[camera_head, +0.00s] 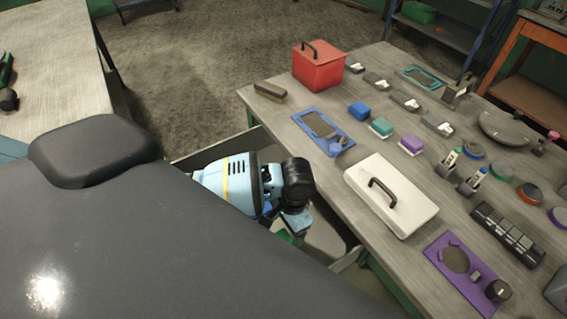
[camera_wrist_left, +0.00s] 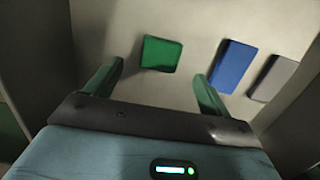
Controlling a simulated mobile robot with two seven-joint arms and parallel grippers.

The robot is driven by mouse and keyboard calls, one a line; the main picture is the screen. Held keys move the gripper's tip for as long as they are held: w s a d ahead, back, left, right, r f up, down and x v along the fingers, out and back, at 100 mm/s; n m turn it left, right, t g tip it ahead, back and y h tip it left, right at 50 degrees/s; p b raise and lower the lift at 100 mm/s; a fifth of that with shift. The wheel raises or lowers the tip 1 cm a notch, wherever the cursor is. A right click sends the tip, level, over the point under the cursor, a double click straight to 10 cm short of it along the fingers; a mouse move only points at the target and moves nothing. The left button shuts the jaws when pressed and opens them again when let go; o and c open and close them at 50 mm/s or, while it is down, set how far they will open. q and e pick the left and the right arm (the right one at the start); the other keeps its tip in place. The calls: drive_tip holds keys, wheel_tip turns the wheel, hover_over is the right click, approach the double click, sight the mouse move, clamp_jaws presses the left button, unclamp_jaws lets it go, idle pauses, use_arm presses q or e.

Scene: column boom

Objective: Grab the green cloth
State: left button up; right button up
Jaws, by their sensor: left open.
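The green cloth (camera_wrist_left: 160,54) is a small flat square lying on the pale floor of an open drawer (camera_head: 322,238), seen in the left wrist view. My left gripper (camera_wrist_left: 159,75) is open and empty. Its two green fingers point toward the drawer floor, with the green cloth just beyond and between the tips, apart from them. In the head view my left gripper (camera_head: 292,222) reaches down into the drawer beside the workbench. There I cannot tell the cloth from the green finger parts. My right gripper does not show.
A blue cloth (camera_wrist_left: 231,66) and a grey cloth (camera_wrist_left: 273,78) lie right of the green one. Drawer walls stand close on both sides. The workbench (camera_head: 290,142) above holds a red box (camera_head: 318,68), a white case (camera_head: 390,195) and several small parts.

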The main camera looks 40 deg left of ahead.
use_arm(q)
drive_tip(key=shift+s+a+f, duration=0.1)
drive_tip(key=shift+s+f, duration=0.05)
drive_tip(key=shift+f, duration=0.7)
drive_tip(key=shift+s+a+f, duration=0.1)
drive_tip(key=shift+s+f, duration=0.1)
drive_tip(key=shift+f, duration=0.6)
drive_tip(key=shift+s+f, duration=0.15)
drive_tip(key=shift+f, duration=0.7)
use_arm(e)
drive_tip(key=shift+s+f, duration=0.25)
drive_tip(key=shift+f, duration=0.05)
use_arm(q)
drive_tip(key=c, duration=1.1)
wheel_tip(320, 180, up, 9)
drive_tip(key=shift+f+p, duration=0.1)
drive_tip(key=shift+p, duration=0.4)
drive_tip(key=shift+r, duration=0.75)
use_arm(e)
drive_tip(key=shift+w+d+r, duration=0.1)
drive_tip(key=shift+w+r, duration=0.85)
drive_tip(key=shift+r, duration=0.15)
